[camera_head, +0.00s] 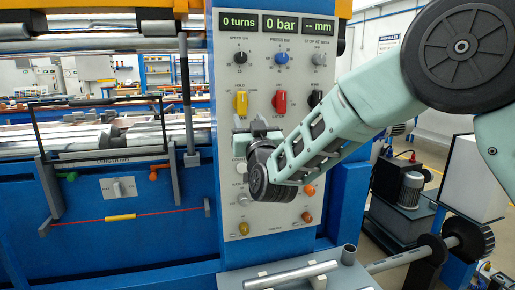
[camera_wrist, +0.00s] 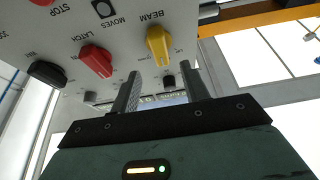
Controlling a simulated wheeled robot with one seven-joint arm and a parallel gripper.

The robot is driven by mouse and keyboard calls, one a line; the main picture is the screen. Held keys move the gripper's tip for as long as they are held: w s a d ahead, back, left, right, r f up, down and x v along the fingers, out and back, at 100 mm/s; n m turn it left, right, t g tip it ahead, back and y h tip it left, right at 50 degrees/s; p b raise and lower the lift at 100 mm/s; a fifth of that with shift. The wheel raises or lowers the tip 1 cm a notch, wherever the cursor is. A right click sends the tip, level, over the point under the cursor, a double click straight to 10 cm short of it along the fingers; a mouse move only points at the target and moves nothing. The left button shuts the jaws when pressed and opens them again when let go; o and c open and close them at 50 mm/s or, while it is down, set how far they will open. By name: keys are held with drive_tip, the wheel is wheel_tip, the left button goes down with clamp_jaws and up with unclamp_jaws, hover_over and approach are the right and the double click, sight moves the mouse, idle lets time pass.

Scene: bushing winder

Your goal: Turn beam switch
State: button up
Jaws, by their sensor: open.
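The beam switch is a yellow knob (camera_head: 240,102) on the left of the grey control panel (camera_head: 262,215). In the wrist view the yellow knob (camera_wrist: 158,46), labelled BEAM, shows upside down, beyond the fingertips. My gripper (camera_head: 255,124) is in front of the panel, just below the yellow knob in the head view. The fingers appear apart from the knob; the exact gap to the panel cannot be told.
A red latch switch (camera_head: 280,102) and a black switch (camera_head: 315,98) sit right of the yellow knob. Above them are several small knobs and displays (camera_head: 281,25). My arm and gripper hide part of the lower panel. A black frame (camera_head: 100,125) stands left of the panel.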

drive_tip(key=b+v, duration=0.1)
drive_tip(key=v, duration=0.8)
drive_tip(key=s+d+f+n+g+p, duration=0.1)
drive_tip(key=s+f+n+g+p, duration=0.15)
drive_tip(key=s+g, duration=0.5)
drive_tip(key=s+f+n+g+p, duration=0.1)
drive_tip(key=s+f+g+p, duration=0.3)
drive_tip(key=s+g, duration=0.35)
drive_tip(key=s+d+g+h+p, duration=0.1)
drive_tip(key=s+d+g+h, duration=0.1)
drive_tip(key=s+d, duration=0.5)
drive_tip(key=s+d+f+g+h+p, duration=0.1)
drive_tip(key=s+d+g+h+p, duration=0.1)
drive_tip(key=s+d, duration=0.5)
drive_tip(key=s+n+g+h, duration=0.1)
drive_tip(key=s+g, duration=0.1)
drive_tip(key=s, duration=0.4)
drive_tip(key=shift+g+h+p, duration=0.3)
drive_tip(key=shift+a+f, duration=0.1)
